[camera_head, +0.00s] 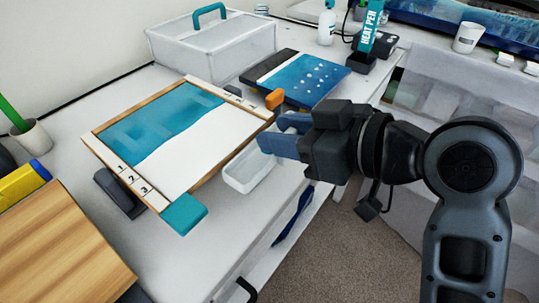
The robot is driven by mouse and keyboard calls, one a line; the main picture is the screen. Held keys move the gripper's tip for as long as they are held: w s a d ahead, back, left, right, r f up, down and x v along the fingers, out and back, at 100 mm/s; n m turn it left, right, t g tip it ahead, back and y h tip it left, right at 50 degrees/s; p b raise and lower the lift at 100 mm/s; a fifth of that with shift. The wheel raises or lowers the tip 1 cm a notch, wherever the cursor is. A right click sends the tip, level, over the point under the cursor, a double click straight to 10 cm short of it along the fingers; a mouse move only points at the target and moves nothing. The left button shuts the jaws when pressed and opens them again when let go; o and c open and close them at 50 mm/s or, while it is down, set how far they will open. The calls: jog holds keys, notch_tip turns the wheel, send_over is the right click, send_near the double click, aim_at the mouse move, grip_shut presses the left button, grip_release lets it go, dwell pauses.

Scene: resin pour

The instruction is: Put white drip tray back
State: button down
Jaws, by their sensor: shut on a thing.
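The white drip tray (248,174) is a shallow, open, empty-looking box beside the right edge of the wood-framed board (195,140). My gripper (272,135), with blue fingers, reaches in from the right and is shut on the tray's far right end. The fingers hide that end and the exact grip. The tray looks roughly level; I cannot tell whether it touches the table. The board is tilted, with teal and white areas and a numbered strip. An orange block (275,99) and a teal block (184,214) are at its corners.
A lidded clear box (210,48), a dark blue spotted panel (300,78) and a heat pen holder (364,62) stand behind. A wooden board (60,245) lies front left. The white tabletop (225,235) is clear in front of the tray; its edge drops off to the right.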

jog(key=w+d+r, duration=0.5)
jog(key=d, duration=0.1)
jog(key=shift+w+d+r, duration=0.15)
jog(key=shift+w+d, duration=0.1)
jog(key=shift+d, duration=0.15)
